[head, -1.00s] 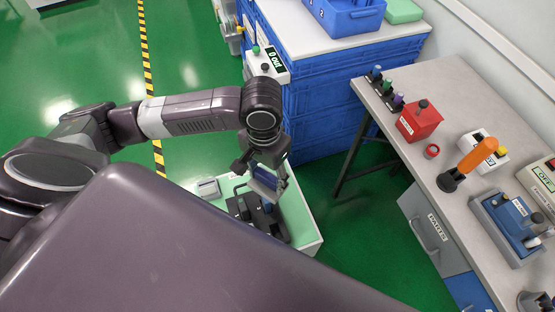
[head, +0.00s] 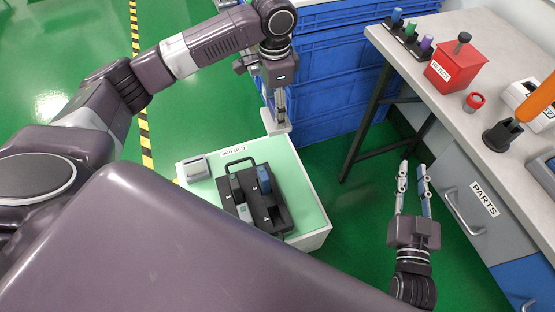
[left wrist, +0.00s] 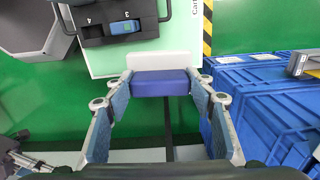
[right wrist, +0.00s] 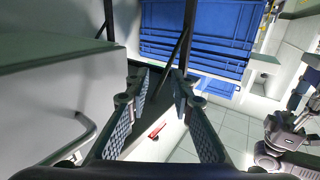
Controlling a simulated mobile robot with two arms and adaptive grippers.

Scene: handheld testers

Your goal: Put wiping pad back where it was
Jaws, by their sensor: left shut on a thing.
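My left gripper (head: 279,108) is shut on the wiping pad, just beyond the far edge of the cart. In the left wrist view the pad (left wrist: 161,83) is a blue block with a white layer, held between both fingers (left wrist: 160,100). In the head view only its pale part (head: 275,124) shows below the fingers. The cart (head: 305,180) has a pale green top. My right gripper (head: 412,182) is open and empty, low beside the bench; its spread fingers (right wrist: 160,95) show in the right wrist view.
On the cart stand a black carrier (head: 277,218) with handheld testers and a small grey box (head: 196,169). Blue crates (head: 330,75) are stacked behind. The grey bench (head: 450,100) at right holds a red box (head: 454,66). Green floor lies between cart and bench.

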